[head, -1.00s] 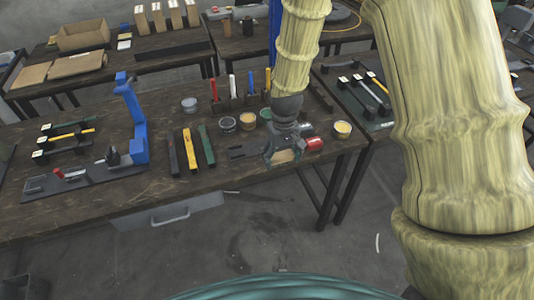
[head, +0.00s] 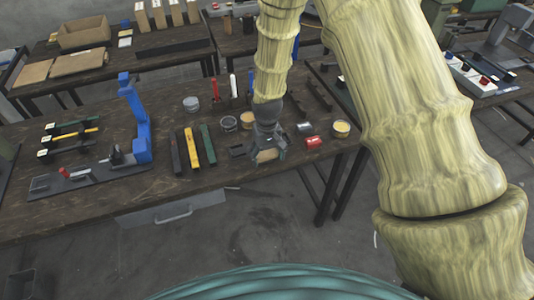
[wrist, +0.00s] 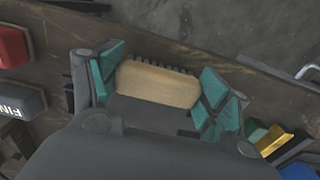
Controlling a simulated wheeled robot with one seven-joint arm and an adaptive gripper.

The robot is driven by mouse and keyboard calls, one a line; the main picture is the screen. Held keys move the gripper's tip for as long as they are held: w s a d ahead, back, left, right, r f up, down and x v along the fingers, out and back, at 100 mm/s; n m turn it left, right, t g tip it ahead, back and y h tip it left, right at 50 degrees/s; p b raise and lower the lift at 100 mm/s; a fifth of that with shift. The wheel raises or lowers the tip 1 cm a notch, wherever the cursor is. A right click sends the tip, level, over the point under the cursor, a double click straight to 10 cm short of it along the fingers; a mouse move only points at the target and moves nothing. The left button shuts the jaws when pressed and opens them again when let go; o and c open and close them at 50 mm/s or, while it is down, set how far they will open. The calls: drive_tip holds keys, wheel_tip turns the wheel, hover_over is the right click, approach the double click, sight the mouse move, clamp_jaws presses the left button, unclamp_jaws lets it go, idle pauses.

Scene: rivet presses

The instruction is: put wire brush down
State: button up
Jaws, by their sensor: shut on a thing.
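The wire brush (wrist: 157,84) shows in the wrist view as a tan wooden block with a row of dark bristles along its far side. My gripper (wrist: 160,87) has its teal finger pads at the two ends of the block and is shut on it. In the head view the brush (head: 267,155) sits in my gripper (head: 267,158) at the front edge of the dark workbench (head: 222,178). I cannot tell whether the brush touches the bench top.
A red block (head: 314,142) lies to the right of my gripper. Black, yellow (head: 192,149) and green strips lie to its left. A blue press (head: 137,115) stands further left. The front strip of bench at left is bare.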

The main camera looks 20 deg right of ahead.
sight(267, 154)
drive_tip(key=shift+f, duration=0.15)
drive_tip(key=o, duration=1.1)
drive_tip(key=shift+r+b, duration=1.55)
drive_tip(key=shift+r, duration=4.65)
drive_tip(key=s+d+f, duration=0.1)
drive_tip(key=s+f, duration=0.6)
drive_tip(key=f, duration=0.6)
drive_tip(key=shift+m, duration=0.4)
drive_tip(key=s+f, duration=0.6)
drive_tip(key=s, duration=0.3)
drive_tip(key=s+d+f, duration=0.1)
drive_tip(key=s+f, duration=0.5)
drive_tip(key=s, duration=0.4)
drive_tip(key=s+d+f, duration=0.1)
drive_tip(key=s+f, duration=0.5)
drive_tip(key=s, duration=0.4)
drive_tip(key=shift+s+d+f, duration=0.1)
drive_tip(key=shift+d+f, duration=0.05)
drive_tip(key=shift+d, duration=0.05)
